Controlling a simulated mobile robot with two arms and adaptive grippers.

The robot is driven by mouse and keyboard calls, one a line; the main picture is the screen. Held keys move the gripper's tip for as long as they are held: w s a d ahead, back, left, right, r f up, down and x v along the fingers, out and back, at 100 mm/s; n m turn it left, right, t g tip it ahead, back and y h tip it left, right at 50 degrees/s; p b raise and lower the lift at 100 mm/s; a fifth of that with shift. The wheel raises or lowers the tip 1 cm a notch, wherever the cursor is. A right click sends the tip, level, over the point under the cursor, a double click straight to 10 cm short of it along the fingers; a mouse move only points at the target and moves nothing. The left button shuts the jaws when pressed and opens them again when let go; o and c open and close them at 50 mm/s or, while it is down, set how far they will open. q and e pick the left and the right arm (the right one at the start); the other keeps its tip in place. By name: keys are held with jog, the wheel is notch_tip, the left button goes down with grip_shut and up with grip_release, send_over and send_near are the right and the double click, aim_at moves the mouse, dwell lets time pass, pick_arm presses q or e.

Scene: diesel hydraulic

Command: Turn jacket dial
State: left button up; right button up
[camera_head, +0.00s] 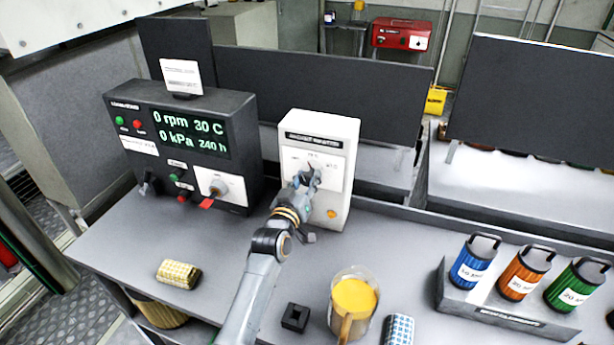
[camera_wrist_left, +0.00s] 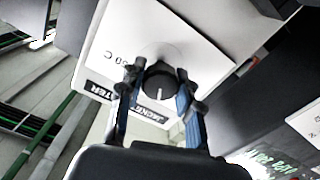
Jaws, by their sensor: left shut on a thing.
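The jacket heater box (camera_head: 333,140) is a white upright unit on the bench, with a dial and temperature marks on its front. My left gripper (camera_head: 306,176) is at the dial and mostly covers it in the head view. In the left wrist view the dial (camera_wrist_left: 160,85) is a round black knob with a white pointer line. My left gripper (camera_wrist_left: 160,90) has one finger on each side of the knob and is shut on it. Part of the dial's scale is hidden. My right gripper is not in view.
A dark control panel (camera_head: 140,110) with a lit readout stands left of the heater. Several coloured canisters stand in a grey rack (camera_head: 506,316) at right.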

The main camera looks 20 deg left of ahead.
pick_arm(q)
jog(key=n+p, duration=0.1)
jog(key=n, duration=0.5)
jog(key=shift+n, duration=0.3)
dwell(0.4)
jog(key=o, duration=1.2)
jog(key=shift+c, duration=0.2)
jog(key=s, duration=1.2)
jog(key=shift+a, duration=0.25)
jog(key=shift+f, duration=0.1)
